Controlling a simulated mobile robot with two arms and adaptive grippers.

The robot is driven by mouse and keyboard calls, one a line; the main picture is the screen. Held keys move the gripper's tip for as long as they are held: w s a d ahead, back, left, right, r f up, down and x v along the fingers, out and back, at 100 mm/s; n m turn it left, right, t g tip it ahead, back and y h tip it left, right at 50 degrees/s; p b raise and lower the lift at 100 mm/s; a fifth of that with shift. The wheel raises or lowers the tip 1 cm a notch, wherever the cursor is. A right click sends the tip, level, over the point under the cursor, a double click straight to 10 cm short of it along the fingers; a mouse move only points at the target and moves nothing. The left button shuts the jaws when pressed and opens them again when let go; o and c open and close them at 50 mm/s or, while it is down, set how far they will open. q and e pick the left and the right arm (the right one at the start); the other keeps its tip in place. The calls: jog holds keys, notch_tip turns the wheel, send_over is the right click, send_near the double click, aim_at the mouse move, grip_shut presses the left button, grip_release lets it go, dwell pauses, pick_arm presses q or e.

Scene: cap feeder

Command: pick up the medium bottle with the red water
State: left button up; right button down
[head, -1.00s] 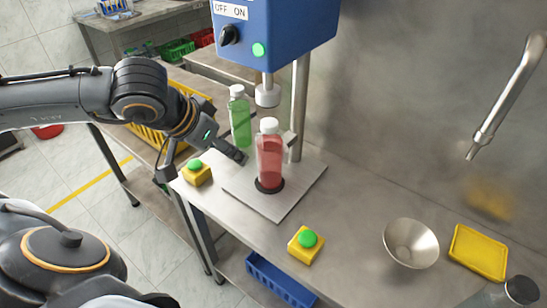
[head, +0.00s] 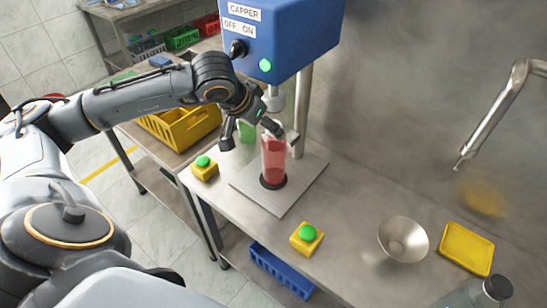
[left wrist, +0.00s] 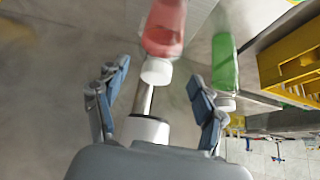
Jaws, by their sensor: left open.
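The bottle with red water (head: 273,160) stands upright on the metal plate under the blue capper. My left gripper (head: 251,132) is open near the top of this bottle, with one finger in front of its cap. In the left wrist view the red bottle (left wrist: 164,30) appears upside down, its white cap (left wrist: 156,71) pointing between the open fingers of my left gripper (left wrist: 157,88). It is not held. A green bottle (head: 247,131) stands behind the gripper, partly hidden; it also shows in the left wrist view (left wrist: 224,64). My right gripper is not in view.
The blue capper (head: 290,35) hangs above the plate (head: 300,184). Yellow button boxes with green tops (head: 204,170) (head: 306,238) flank it. A metal bowl (head: 403,238), a yellow tray (head: 467,248) and a dark-capped clear container (head: 480,292) stand at the right.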

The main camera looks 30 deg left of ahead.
aim_at(274, 154)
pick_arm(q)
jog(key=x, duration=0.3)
jog(key=shift+w+d, duration=0.1)
jog(key=shift+w, duration=0.4)
jog(key=shift+s, duration=0.15)
grip_shut()
